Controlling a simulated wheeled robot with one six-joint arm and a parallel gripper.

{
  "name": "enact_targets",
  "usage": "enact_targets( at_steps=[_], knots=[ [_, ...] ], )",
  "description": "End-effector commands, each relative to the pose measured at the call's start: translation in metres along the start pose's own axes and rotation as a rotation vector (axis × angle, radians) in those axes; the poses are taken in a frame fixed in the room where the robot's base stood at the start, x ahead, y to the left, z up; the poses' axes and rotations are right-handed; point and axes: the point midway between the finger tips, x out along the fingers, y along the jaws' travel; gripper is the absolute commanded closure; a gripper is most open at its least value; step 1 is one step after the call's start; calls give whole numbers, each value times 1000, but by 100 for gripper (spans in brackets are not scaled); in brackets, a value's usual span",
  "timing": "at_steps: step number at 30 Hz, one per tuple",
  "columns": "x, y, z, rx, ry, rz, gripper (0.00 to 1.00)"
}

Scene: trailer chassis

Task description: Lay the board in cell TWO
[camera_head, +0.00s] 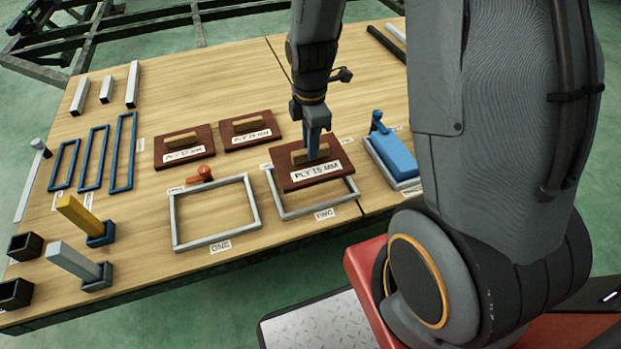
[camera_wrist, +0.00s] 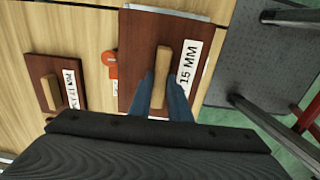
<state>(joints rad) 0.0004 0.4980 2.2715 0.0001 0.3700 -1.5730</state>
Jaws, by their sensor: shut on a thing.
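A dark red-brown board (camera_head: 302,182) with a wooden handle and a label reading PLY 15 MM is held in my gripper (camera_head: 312,156). My gripper is shut on the handle from above. The board is over the grey metal frame of cell TWO (camera_head: 352,199) and hides most of its inside. I cannot tell whether the board touches the frame. In the wrist view the board (camera_wrist: 145,65) is between my blue fingers (camera_wrist: 162,97), with a strip of pale frame past its top edge. The TWO label (camera_head: 325,213) lies in front of the frame.
The frame of cell ONE (camera_head: 248,197) is empty at the left. Two similar boards (camera_head: 184,158) (camera_head: 261,140) lie behind it. An orange-red clamp-like thing (camera_head: 200,176) sits at its back edge. A blue block-like tool (camera_head: 393,152) is close on the right.

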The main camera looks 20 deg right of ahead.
Motion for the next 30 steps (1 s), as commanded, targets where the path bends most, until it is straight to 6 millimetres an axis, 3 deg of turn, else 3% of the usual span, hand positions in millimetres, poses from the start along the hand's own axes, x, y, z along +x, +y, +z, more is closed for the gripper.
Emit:
enact_targets(
  at_steps=[6,14,20,30],
  knots=[
    [41,-1,0,0,0,-4,100],
    [60,-1,0,1,0,-3,100],
    [86,-1,0,1,0,-4,100],
    [90,-1,0,2,0,-1,100]
  ],
)
